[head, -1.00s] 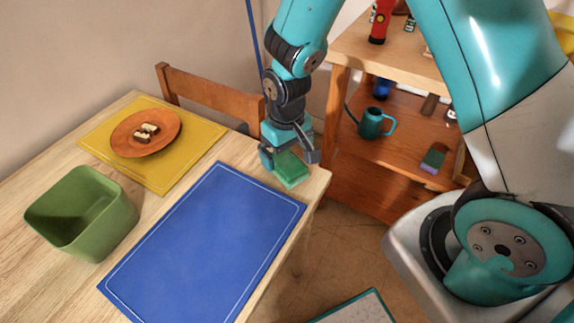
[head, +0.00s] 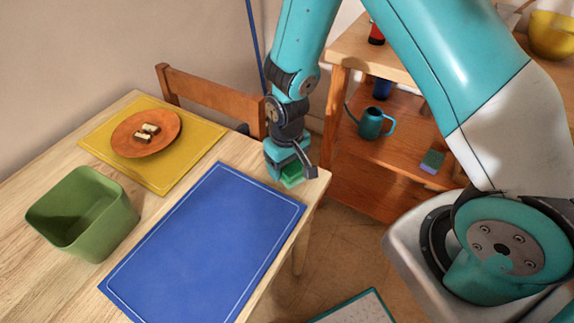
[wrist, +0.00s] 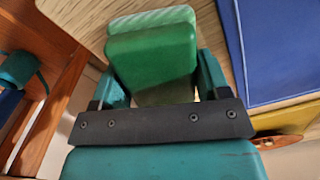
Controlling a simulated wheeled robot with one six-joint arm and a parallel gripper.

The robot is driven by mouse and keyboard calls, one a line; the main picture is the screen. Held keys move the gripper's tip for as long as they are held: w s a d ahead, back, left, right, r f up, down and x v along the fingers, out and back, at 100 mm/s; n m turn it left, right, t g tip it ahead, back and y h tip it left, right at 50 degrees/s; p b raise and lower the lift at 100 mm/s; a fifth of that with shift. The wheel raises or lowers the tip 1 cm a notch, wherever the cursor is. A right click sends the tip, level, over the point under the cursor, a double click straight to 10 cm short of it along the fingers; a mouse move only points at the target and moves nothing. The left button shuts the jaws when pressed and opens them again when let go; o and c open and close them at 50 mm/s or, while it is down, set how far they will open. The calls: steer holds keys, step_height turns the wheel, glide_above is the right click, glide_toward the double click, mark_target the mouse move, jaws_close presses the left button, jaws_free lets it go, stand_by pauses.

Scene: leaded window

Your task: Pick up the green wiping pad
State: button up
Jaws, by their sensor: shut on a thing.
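The green wiping pad (head: 292,176) is at the far right corner of the wooden table, just beyond the blue mat. My gripper (head: 289,172) points down over it and is shut on it, hiding much of it in the head view. In the wrist view the green pad (wrist: 155,55) fills the space between the two fingers of my gripper (wrist: 160,80), with a paler ridged part at its far end. I cannot tell whether the pad touches the tabletop.
The blue mat (head: 205,245) lies beside the pad. A green bin (head: 85,212) stands at left, near a yellow mat (head: 180,168) with an orange plate (head: 125,137). A chair (head: 210,97) stands behind. A shelf (head: 350,165) at right holds a watering can (head: 371,124) and sponge (head: 433,160).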

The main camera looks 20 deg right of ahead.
step_height(320, 180, up, 20)
steer(key=shift+p, duration=0.35)
steer(key=shift+o, duration=1.1)
steer(key=shift+c, duration=0.2)
